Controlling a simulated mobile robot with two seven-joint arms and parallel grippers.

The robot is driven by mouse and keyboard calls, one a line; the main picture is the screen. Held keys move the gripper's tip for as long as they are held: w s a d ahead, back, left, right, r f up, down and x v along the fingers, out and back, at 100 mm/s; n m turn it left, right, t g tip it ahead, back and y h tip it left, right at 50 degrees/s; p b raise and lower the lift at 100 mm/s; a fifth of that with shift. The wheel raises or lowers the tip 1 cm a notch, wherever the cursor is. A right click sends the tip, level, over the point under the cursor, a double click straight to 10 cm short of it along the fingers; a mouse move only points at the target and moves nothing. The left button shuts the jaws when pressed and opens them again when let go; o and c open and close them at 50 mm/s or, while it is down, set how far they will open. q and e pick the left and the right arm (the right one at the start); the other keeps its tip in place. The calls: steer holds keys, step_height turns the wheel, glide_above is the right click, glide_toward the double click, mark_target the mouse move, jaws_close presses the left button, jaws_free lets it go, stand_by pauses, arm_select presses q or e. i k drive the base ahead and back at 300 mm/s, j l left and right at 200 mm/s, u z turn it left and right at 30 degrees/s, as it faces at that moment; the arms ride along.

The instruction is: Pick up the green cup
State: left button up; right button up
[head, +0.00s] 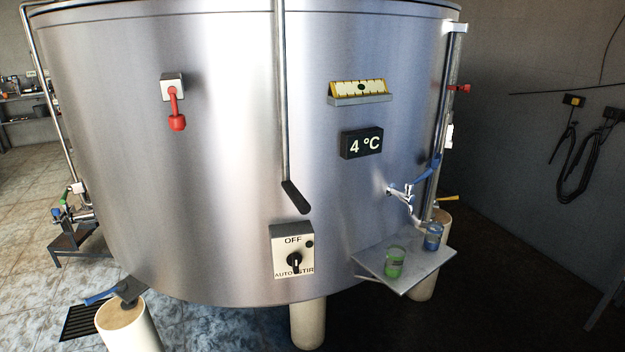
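The green cup (394,263) stands upright on a small metal shelf (415,278) at the lower right front of the big steel tank. It looks like clear green plastic or glass. A blue cup (433,236) stands behind it and to its right on the same shelf, under a small tap (405,197). Neither of my grippers shows in the head view, and nothing touches the green cup.
The steel tank (225,180) fills the middle. A dial box (293,252), a 4 °C display (361,143) and a hanging rod (284,120) with a black handle are on its front. Thick pale legs (308,322) stand below. The floor at the right is dark.

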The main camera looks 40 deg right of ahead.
mark_target(396, 254)
steer(key=z, duration=1.7)
